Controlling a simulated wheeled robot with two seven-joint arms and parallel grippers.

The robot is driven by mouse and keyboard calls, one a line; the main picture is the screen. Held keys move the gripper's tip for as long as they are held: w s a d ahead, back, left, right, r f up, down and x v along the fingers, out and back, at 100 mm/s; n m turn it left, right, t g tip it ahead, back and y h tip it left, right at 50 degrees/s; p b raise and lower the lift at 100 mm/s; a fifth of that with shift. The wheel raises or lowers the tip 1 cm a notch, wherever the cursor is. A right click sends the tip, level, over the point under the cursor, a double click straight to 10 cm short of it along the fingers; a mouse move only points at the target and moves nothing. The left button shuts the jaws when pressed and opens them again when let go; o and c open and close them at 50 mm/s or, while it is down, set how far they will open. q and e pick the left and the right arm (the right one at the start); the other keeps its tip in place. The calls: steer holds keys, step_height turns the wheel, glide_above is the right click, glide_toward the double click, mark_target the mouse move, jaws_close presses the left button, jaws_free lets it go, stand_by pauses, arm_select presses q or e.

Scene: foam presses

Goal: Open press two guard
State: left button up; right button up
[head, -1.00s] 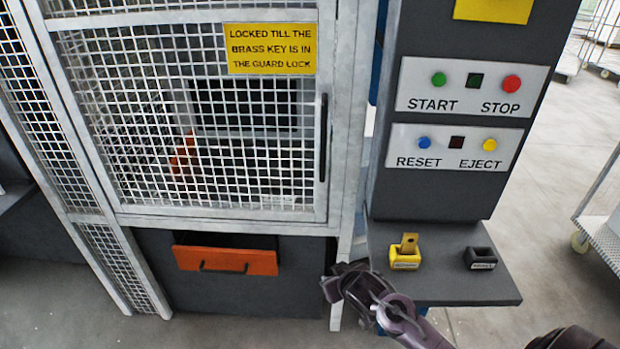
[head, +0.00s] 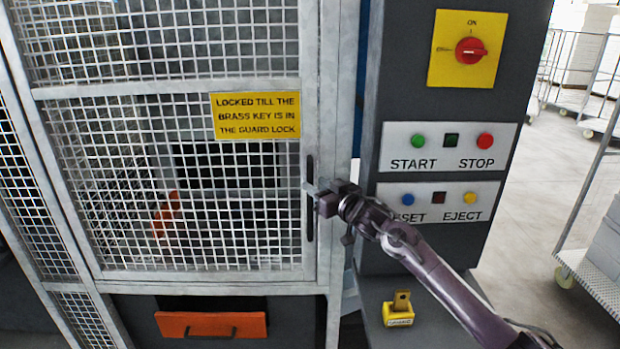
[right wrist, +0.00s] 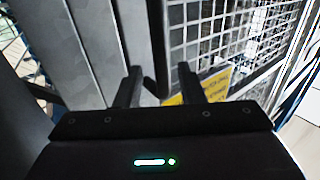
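The guard door (head: 309,60) is a white frame with wire mesh and looks closed. Its black upright handle (head: 310,225) is on the door's right edge. My right gripper (head: 313,187) is at the handle's middle. In the right wrist view the fingers of my right gripper (right wrist: 160,86) are apart, with the dark handle bar (right wrist: 158,45) appearing between them; I cannot tell if they touch it. A brass key (head: 401,299) stands in the yellow lock block (head: 399,319) on the shelf. My left gripper is not in view.
A yellow sign (head: 255,116) hangs on the door. The control column (head: 395,100) with buttons and a red rotary switch (head: 471,50) stands close right of the handle. An orange drawer front (head: 210,325) is below the door. A trolley (head: 595,270) stands far right.

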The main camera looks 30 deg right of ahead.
mark_target(312, 182)
steer(key=shift+w+a+p, duration=0.15)
steer(key=shift+w+p, duration=0.3)
steer(key=shift+w, duration=1.3)
jaws_close()
